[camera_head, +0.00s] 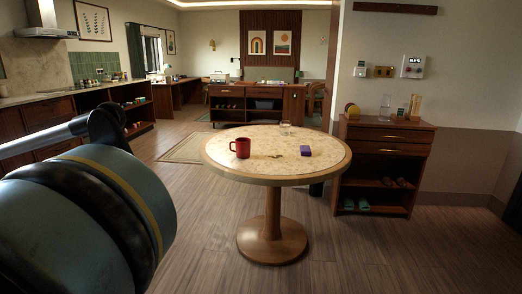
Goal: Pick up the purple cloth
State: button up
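A small purple block-shaped item (305,151), which looks like the folded purple cloth, lies on the right part of a round table (275,172). My gripper is not in view. Part of my arm fills the lower left of the view, well apart from the table. Nothing covers the purple item.
A red mug (240,148) stands left of the purple item, a clear glass (285,129) behind it, and a small dark item (277,156) lies between. A wooden cabinet (383,165) stands close to the table's right. The floor in front is clear.

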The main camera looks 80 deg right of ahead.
aim_at(305, 149)
jog(key=z, duration=3.6)
jog(key=i, duration=1.5)
jog(key=z, duration=0.5)
